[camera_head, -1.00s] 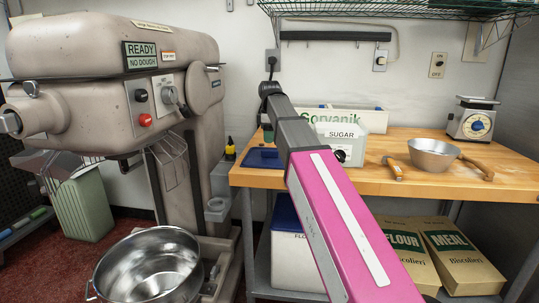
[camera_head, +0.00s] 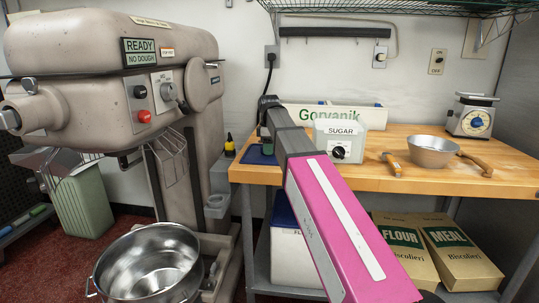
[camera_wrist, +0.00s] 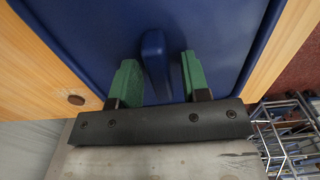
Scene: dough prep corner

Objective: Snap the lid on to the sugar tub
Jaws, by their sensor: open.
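A flat blue lid (camera_head: 258,155) lies on the bench to the left of the tub, partly behind my arm. In the wrist view the blue lid (camera_wrist: 222,28) fills most of the picture, with a raised blue handle (camera_wrist: 154,45) across its middle. My gripper (camera_wrist: 158,62) is open, with one green finger on each side of the handle and a gap to both. In the head view my arm hides the fingers.
A white "Gorvanik" box (camera_head: 372,117) stands behind the tub. A metal bowl (camera_head: 433,152), wooden-handled tools and a scale (camera_head: 472,117) are to the right on the bench (camera_head: 350,182). A large mixer (camera_head: 120,70) stands at the left.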

